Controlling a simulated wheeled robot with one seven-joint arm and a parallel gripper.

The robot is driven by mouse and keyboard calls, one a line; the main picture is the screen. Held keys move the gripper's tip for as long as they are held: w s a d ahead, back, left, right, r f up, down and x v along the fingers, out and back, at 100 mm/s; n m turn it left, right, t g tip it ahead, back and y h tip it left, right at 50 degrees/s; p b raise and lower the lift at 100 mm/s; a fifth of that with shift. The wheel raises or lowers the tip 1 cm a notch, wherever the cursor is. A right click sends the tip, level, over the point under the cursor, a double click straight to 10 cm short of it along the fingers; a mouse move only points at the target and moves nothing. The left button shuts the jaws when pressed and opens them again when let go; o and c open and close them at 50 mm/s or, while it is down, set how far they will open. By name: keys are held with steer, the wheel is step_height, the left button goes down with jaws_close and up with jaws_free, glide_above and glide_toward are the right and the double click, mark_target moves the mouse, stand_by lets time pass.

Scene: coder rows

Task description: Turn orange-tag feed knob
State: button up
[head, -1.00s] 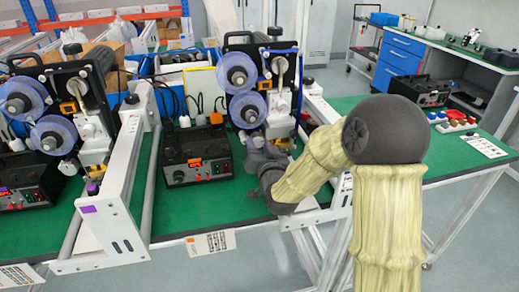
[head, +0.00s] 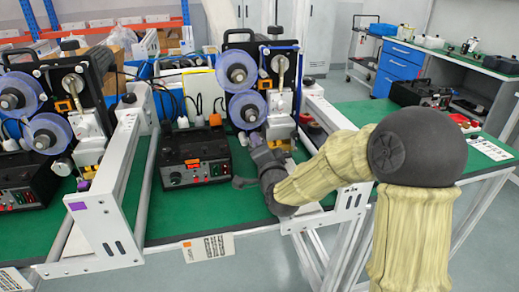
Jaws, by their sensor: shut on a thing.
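The right coder (head: 262,88) stands on the green bench, with two blue reels on its front and a silver lower unit (head: 281,128). My gripper (head: 264,153) is at the lower front of this coder, shut on the feed knob there. The knob itself is hidden by my gripper and wrist. An orange square (head: 187,245) shows on the white label at the bench's front edge. On the left coder (head: 60,105), a matching small knob (head: 84,185) sits low on the front. The frame beside it carries a purple tag (head: 77,206).
A black control box (head: 194,160) with a lit red display stands just left of my gripper. White frame rails (head: 122,165) run on both sides of it. My forearm passes over the right frame rail (head: 350,200). Bare green bench (head: 225,205) lies in front of the box.

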steer(key=shift+f+m, duration=0.1)
steer(key=shift+m, duration=0.2)
steer(key=o, duration=1)
steer(key=shift+c, duration=0.2)
